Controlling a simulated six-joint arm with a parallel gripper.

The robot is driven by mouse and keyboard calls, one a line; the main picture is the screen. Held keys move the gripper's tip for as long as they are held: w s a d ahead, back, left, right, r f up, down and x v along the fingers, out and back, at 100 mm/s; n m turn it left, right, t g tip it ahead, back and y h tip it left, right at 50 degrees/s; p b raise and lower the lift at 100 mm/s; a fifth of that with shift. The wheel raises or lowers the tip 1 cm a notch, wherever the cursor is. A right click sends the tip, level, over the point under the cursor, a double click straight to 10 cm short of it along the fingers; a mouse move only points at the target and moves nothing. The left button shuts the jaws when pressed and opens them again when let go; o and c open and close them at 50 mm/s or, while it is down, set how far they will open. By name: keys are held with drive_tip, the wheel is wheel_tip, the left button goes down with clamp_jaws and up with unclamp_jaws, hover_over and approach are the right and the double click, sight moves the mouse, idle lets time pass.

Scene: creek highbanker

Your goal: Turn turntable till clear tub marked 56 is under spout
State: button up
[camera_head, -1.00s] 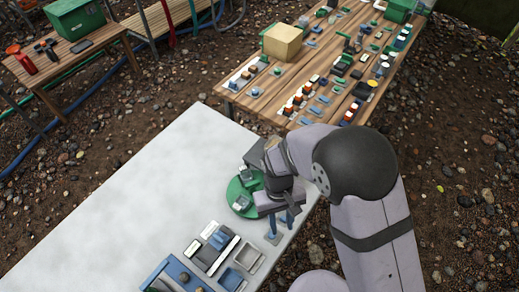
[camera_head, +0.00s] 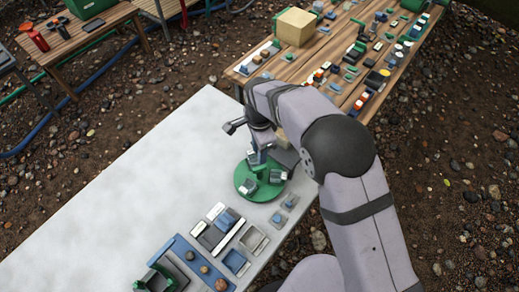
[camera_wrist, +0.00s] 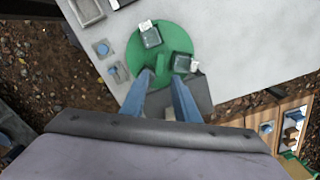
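The green turntable (camera_head: 246,170) lies on the pale table, and it also shows in the wrist view (camera_wrist: 140,48). Small tubs with white labels stand on it: one tub (camera_head: 249,187) at the near left, another tub (camera_head: 277,176) at the right. In the wrist view one tub (camera_wrist: 151,36) is near the far rim and another tub (camera_wrist: 183,63) at the right. The label numbers are too small to read. My gripper (camera_wrist: 162,80) has its blue fingers apart, over the turntable's edge, with no tub between them. I cannot make out the spout for certain.
A dark grey block (camera_head: 286,158) stands beside the turntable, partly behind my arm. Small blue pieces on pads, trays and a blue board (camera_head: 185,258) lie nearer. The left of the table (camera_head: 140,180) is clear. A crowded wooden table (camera_head: 300,62) stands behind.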

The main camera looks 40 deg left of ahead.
sight(260, 167)
drive_tip(key=shift+f, duration=0.2)
drive_tip(key=shift+f+b, duration=3)
drive_tip(key=shift+f, duration=1.3)
clamp_jaws()
drive_tip(key=m, duration=0.6)
